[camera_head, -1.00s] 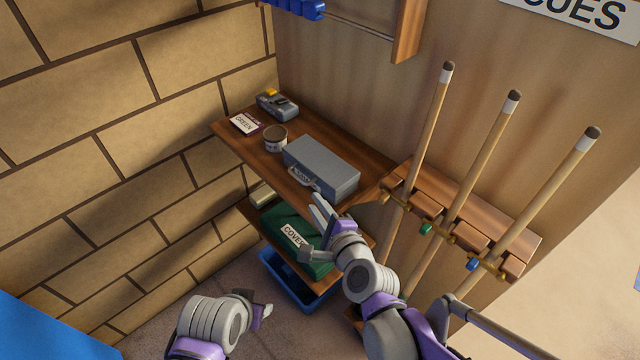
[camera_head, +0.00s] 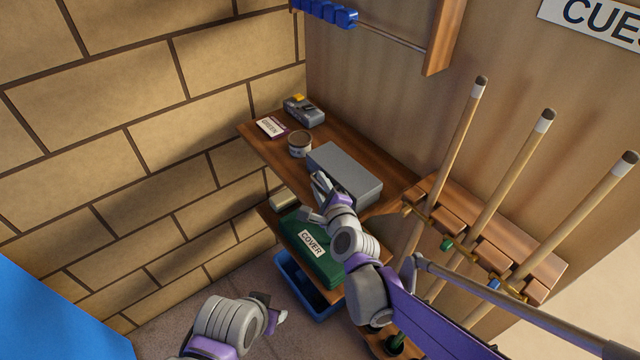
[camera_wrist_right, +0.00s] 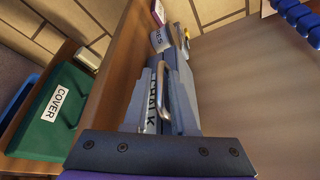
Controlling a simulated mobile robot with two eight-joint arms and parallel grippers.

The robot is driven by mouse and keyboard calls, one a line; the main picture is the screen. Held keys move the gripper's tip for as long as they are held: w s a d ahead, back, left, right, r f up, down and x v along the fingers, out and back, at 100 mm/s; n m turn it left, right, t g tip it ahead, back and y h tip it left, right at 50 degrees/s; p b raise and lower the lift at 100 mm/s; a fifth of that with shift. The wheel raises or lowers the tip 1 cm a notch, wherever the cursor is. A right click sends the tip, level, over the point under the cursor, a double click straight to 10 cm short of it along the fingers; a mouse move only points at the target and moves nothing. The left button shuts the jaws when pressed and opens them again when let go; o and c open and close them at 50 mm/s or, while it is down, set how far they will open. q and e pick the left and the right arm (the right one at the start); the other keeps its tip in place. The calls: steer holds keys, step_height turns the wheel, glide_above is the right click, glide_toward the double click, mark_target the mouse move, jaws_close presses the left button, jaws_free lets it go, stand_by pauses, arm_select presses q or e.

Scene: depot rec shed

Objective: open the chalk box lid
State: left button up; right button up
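The chalk box (camera_head: 345,172) is a grey rectangular case on the upper wooden shelf, with its lid down. In the right wrist view, its front has a silver handle (camera_wrist_right: 163,92) and a partly hidden label ending in "LK". My right gripper (camera_head: 318,195) is at the box's front, covering the handle in the head view. In the wrist view the right fingers (camera_wrist_right: 165,95) look apart, with the handle and label showing between them; I cannot tell whether they touch. My left gripper (camera_head: 274,312) is low, away from the shelf; its finger gap is unclear.
A round tin (camera_head: 300,144), a card box (camera_head: 271,127) and a grey device (camera_head: 303,110) stand left of and behind the chalk box. A green folded cover (camera_head: 300,236) lies on the lower shelf above a blue bin (camera_head: 290,272). Cues (camera_head: 500,190) stand in a rack at right.

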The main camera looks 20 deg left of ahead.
jaws_close()
stand_by(1.4)
